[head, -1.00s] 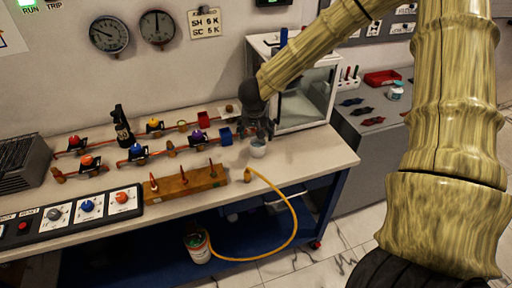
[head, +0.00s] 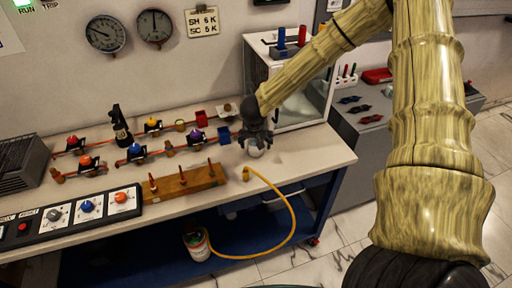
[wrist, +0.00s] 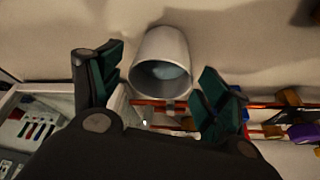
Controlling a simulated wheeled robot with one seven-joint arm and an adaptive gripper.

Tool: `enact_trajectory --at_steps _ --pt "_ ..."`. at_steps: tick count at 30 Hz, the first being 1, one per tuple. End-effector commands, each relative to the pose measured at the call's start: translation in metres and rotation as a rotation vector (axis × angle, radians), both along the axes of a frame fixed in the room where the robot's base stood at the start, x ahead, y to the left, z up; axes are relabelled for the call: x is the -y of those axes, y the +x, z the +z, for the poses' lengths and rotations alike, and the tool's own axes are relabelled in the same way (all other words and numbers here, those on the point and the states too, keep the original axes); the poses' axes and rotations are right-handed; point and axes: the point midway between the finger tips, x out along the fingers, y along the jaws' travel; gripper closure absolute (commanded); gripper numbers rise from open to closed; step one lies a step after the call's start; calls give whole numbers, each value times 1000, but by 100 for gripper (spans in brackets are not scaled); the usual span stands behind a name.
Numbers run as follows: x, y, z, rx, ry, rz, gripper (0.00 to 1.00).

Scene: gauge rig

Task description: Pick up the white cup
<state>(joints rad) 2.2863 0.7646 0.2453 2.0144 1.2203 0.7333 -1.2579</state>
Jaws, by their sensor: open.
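The white cup (wrist: 163,55) stands on the bench top, and in the wrist view it lies between the two fingers, its open mouth facing the camera. My gripper (wrist: 160,88) is open, with one dark finger pad on each side of the cup and a visible gap to each. In the head view my gripper (head: 257,142) is over the cup (head: 256,152), which is mostly hidden, with only a pale lower part showing. I cannot tell how far down the fingers reach along the cup.
A white glass-fronted cabinet (head: 303,107) stands close behind and right of my gripper. Copper pipes with coloured valve knobs (head: 196,135) run to the left. A wooden block with pegs (head: 185,183) and a yellow hose (head: 291,210) lie in front. The bench's right end is clear.

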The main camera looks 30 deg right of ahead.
Motion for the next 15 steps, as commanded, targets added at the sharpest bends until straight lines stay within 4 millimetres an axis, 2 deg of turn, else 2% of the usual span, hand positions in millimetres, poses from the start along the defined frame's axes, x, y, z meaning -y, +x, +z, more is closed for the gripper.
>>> enact_trajectory --at_steps 6,14,15 --pt "3 3 -11 -2 0 0 24" --pt "3 3 -12 -1 0 0 24" --pt "3 3 -12 -1 0 0 28"
